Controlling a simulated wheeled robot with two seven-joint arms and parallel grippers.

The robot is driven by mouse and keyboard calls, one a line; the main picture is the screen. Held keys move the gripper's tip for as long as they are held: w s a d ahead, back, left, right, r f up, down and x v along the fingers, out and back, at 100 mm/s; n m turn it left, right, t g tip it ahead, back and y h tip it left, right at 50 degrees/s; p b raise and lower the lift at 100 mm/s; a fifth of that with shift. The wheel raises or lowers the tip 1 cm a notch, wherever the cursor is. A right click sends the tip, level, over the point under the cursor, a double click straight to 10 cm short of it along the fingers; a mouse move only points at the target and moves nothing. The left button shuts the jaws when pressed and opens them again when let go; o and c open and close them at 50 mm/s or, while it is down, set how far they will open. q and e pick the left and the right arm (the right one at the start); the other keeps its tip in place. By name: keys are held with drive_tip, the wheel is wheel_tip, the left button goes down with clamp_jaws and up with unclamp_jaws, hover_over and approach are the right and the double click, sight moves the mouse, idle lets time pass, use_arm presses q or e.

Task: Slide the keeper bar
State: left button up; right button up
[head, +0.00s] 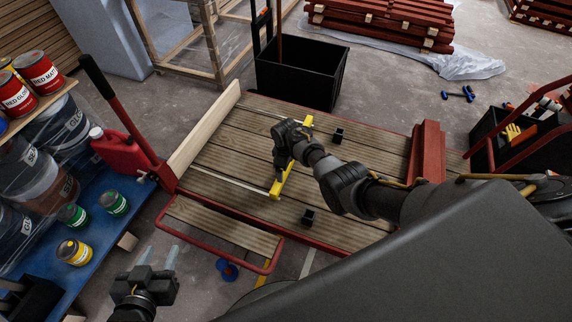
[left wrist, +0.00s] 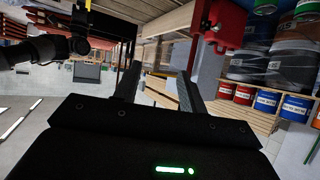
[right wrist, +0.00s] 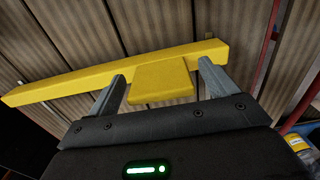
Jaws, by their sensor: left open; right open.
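The keeper bar, a long yellow bar (head: 277,188) with a yellow tab, lies across the slatted wooden deck (head: 235,150) of a red-framed cart. My right gripper (head: 284,160) is over the bar's middle and hides part of it. In the right wrist view the bar (right wrist: 60,86) runs across the picture, and its tab (right wrist: 160,82) lies between the open fingers of that gripper. I cannot tell whether they touch it. My left gripper (head: 158,256) is open and empty, low at the left, away from the bar, in front of the cart's small step.
A pale board (head: 205,130) stands along the deck's left edge. A blue bench with cans (head: 114,202) is at left. A black bin (head: 300,75) stands behind.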

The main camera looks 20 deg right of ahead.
wheel_tip(320, 180, up, 7)
drive_tip(key=p, duration=0.3)
drive_tip(key=shift+f+p, duration=0.1)
drive_tip(key=shift+p, duration=0.3)
wheel_tip(320, 180, up, 3)
drive_tip(key=shift+r+p, duration=0.2)
drive_tip(key=shift+p, duration=0.45)
use_arm(q)
drive_tip(key=s+a+f+n+g+y, duration=0.2)
drive_tip(key=s+a+f+g+y, duration=0.1)
drive_tip(key=s+a+f+g, duration=0.4)
drive_tip(key=shift+s+a+f+g+y, duration=0.4)
drive_tip(key=shift+s+f+g, duration=0.55)
drive_tip(key=shift+f, duration=0.65)
use_arm(e)
drive_tip(key=shift+r, duration=0.35)
use_arm(q)
drive_tip(key=shift+s+t, duration=0.1)
drive_tip(key=shift+t, duration=0.15)
